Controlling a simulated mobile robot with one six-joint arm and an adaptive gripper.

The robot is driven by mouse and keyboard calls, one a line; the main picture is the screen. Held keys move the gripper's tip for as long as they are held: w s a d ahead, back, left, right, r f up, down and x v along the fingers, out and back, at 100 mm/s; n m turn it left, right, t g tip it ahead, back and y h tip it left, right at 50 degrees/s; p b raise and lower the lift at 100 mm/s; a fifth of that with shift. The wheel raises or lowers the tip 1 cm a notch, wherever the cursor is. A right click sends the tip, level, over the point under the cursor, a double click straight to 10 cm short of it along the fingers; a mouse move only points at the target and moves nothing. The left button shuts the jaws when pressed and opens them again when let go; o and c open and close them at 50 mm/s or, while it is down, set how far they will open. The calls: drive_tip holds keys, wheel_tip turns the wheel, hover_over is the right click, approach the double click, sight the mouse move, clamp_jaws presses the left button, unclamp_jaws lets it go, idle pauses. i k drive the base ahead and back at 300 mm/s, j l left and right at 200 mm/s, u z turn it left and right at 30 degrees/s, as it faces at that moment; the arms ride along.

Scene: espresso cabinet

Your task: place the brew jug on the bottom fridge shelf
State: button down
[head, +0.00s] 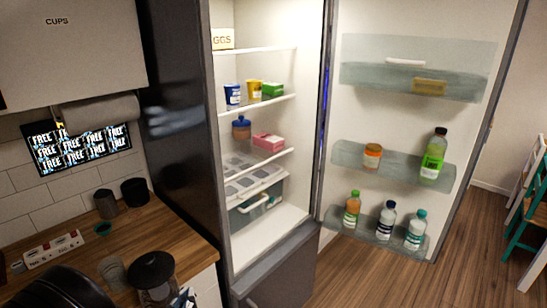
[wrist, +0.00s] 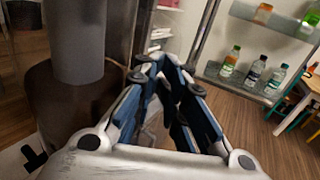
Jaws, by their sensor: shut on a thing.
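The brew jug (head: 152,271), with a round black lid and a see-through body with dark contents, is at the bottom of the head view, over or on the counter. My gripper (head: 186,298) is partly in view at its right side. The exact grip point is hidden. The fridge stands open. Its bottom shelf (head: 285,225) has bare floor in front of a clear drawer.
The open fridge door (head: 410,120) holds several bottles in its racks. Higher shelves hold cups, boxes and a blue-lidded jar (head: 241,127).

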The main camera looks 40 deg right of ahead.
sight(224, 153)
drive_tip(key=i+l+z, duration=0.2)
drive_tip(key=l+z, duration=0.25)
drive_tip(key=i+l+z, duration=0.2)
drive_tip(key=z, duration=0.25)
